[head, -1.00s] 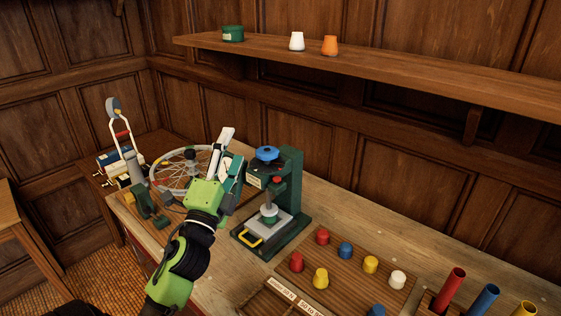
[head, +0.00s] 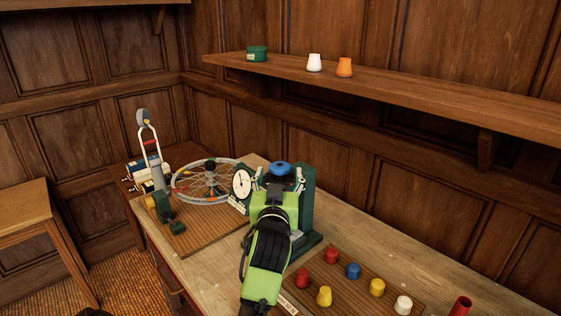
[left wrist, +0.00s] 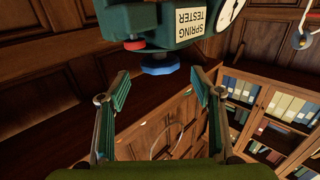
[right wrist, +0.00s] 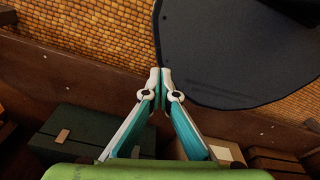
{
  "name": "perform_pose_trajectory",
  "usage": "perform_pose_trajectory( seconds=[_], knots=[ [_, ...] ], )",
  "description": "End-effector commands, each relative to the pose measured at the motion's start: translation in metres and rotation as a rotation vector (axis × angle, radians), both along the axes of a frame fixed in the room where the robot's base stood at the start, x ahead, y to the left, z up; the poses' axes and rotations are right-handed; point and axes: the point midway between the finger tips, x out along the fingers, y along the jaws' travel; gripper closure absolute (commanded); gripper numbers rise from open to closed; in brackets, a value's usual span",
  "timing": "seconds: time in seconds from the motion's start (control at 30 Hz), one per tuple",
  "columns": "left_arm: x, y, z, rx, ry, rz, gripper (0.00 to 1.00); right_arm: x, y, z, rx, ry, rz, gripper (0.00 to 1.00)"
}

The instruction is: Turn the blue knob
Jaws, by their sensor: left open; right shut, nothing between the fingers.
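The blue knob (head: 279,168) sits on top of the green spring tester (head: 309,195) on the workbench. The left wrist view shows the knob (left wrist: 160,66) upside down, beside the "SPRING TESTER" label. My left gripper (head: 280,180) is open in front of the tester, with one finger towards each side of the knob. In the left wrist view the knob lies between and just beyond the fingertips (left wrist: 160,92), and I see no contact. My arm hides the tester's lower front. My right gripper (right wrist: 160,76) is shut and empty, outside the head view.
Several coloured knobs, including a red one (head: 331,255), stand on a board at the right. A shelf (head: 400,85) runs along the wall above. Dark boxes (right wrist: 85,135) lie below my right gripper.

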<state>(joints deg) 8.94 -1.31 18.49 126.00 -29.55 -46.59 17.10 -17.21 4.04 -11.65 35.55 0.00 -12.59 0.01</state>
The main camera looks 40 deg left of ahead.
Motion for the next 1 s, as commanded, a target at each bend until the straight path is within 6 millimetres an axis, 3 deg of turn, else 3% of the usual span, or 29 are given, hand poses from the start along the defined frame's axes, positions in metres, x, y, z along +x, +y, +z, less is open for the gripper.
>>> perform_pose_trajectory(
  seconds=[0.3, 0.7, 0.73, 0.87, 1.0],
  knots=[
    [0.038, 0.031, 0.002, 0.002, 0.000, 0.001, 0.40, 0.000, -0.011, 0.014, -0.012, 0.000, 0.001, 1.00],
    [0.044, 0.036, 0.000, 0.002, 0.000, 0.001, 0.40, 0.000, -0.011, 0.015, -0.013, 0.000, -0.001, 1.00],
    [0.044, 0.036, 0.000, 0.002, 0.000, 0.001, 0.43, 0.000, -0.011, 0.015, -0.013, 0.000, -0.001, 1.00],
    [0.044, 0.036, 0.000, 0.002, 0.000, 0.001, 0.77, 0.000, -0.011, 0.015, -0.013, 0.000, -0.001, 1.00],
    [0.044, 0.036, 0.000, 0.003, 0.001, 0.001, 0.80, 0.000, -0.011, 0.015, -0.012, 0.000, -0.001, 1.00]
  ],
)
